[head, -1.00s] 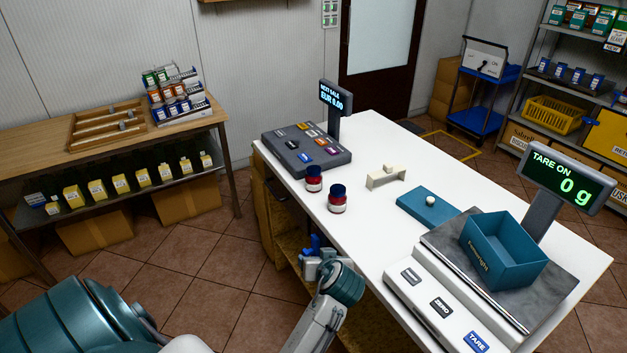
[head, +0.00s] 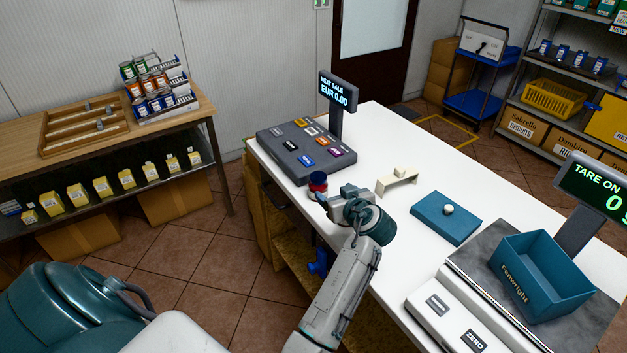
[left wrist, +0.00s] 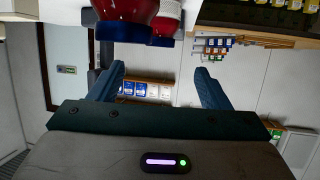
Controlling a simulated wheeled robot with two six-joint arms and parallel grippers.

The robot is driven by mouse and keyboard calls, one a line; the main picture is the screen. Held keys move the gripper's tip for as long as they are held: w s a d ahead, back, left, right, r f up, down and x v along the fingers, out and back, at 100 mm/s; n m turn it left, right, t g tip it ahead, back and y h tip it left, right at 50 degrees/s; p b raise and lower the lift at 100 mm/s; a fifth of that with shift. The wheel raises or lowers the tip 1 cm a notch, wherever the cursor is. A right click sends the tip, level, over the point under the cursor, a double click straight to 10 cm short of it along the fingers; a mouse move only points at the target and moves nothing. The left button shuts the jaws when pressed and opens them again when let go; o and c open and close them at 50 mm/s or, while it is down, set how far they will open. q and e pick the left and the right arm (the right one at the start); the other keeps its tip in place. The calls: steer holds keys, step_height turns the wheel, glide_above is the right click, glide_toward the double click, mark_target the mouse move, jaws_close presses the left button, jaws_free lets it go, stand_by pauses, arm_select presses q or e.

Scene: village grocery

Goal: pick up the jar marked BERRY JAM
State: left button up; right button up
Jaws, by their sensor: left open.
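Two dark red jars with blue lids belong to the counter scene. In the head view one jar (head: 317,185) stands upright on the white counter beside the register; the nearer one is hidden behind my left gripper. My left gripper (head: 324,202) is open and low over the counter's left edge by the jars. In the left wrist view, which looks upside down, the larger jar (left wrist: 124,12) and the partly covered second jar (left wrist: 166,24) show at the top. Both are beyond the spread fingers (left wrist: 160,82), with nothing between the fingers. No label is readable. My right gripper is not in view.
The cash register (head: 303,150) stands behind the jars. A cream stand (head: 398,182), a blue block with a white knob (head: 446,217) and a scale with a teal tray (head: 540,280) are to the right. The counter between them is clear.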

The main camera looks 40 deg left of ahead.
mark_target(319, 176)
arm_select(q)
steer(key=p+x, duration=0.1)
steer(key=x, duration=0.2)
steer(key=p+x, duration=0.2)
steer(key=x, duration=0.1)
steer(key=p+x, duration=0.2)
steer(key=x, duration=0.1)
steer(key=shift+w+a+r, duration=0.2)
steer(key=shift+a+r, duration=0.1)
steer(key=shift+a, duration=0.1)
steer(key=shift+w+a+f, duration=0.25)
steer(key=shift+a+f, duration=0.05)
steer(key=c, duration=1.3)
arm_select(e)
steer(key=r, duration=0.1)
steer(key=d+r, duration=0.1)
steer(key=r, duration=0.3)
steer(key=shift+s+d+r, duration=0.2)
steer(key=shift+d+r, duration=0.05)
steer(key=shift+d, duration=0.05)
arm_select(q)
steer(key=shift+r, duration=0.15)
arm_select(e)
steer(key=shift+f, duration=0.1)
